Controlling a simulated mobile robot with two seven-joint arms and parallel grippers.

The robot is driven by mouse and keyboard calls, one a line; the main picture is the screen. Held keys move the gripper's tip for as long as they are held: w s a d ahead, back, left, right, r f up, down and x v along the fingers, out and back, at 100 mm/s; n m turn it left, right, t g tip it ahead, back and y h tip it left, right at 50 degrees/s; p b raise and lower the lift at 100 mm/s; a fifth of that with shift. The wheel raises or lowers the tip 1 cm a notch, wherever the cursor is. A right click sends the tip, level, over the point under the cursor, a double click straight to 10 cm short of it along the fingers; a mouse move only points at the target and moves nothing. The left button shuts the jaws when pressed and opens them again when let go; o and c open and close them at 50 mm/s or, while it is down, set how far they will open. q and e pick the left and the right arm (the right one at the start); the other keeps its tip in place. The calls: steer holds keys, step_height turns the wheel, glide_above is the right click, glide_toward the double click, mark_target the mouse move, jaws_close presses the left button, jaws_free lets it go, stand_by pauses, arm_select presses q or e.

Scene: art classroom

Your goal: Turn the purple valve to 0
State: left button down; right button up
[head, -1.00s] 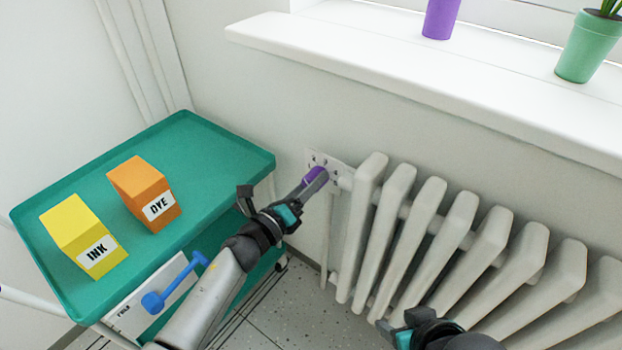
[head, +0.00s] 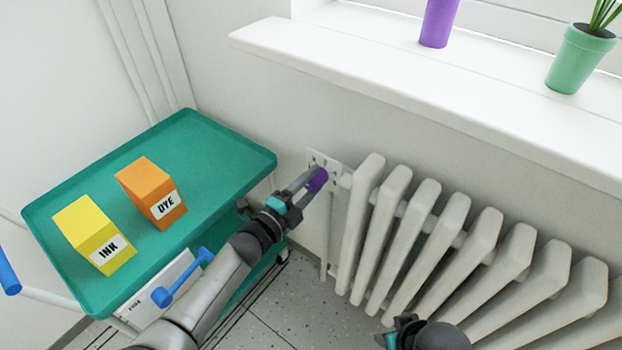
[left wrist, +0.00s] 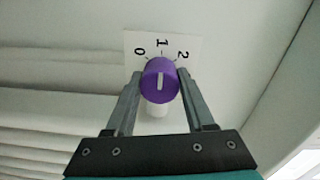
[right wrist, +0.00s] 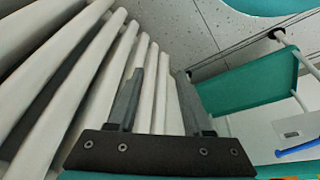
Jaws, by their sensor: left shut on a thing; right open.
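The purple valve (head: 318,180) is a round knob at the left end of the white radiator (head: 400,215). In the left wrist view the purple valve (left wrist: 158,92) shows a white pointer line directed at about the 1. The white dial plate (left wrist: 131,40) behind it carries 0 on the left, 1 in the middle and 2 on the right. My left gripper (left wrist: 160,78) is shut on the knob, one finger on each side; it also shows in the head view (head: 308,180). My right gripper (right wrist: 158,78) is open and empty by the radiator ribs.
A green cart (head: 225,150) stands left of the radiator. It carries a yellow INK box (head: 90,228) and an orange DYE box (head: 145,182). A windowsill (head: 400,85) with a purple pot (head: 438,22) and green pot (head: 578,60) juts out above.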

arm_select(q)
steer(key=n+p, duration=0.1)
steer(key=n, duration=0.4)
steer(key=n+p, duration=0.1)
steer(key=n, duration=0.3)
steer(key=shift+n, duration=0.3)
arm_select(e)
steer(key=shift+g, duration=0.4)
steer(key=f, duration=0.1)
steer(key=s+f, duration=0.1)
steer(key=f, duration=0.2)
steer(key=shift+s+d+f, duration=0.15)
steer(key=shift+s+f, duration=0.15)
steer(key=shift+s, duration=0.1)
steer(key=shift+w, duration=0.1)
arm_select(q)
steer(key=shift+c, duration=1.3)
jaws_free()
arm_select(e)
steer(key=shift+r, duration=0.1)
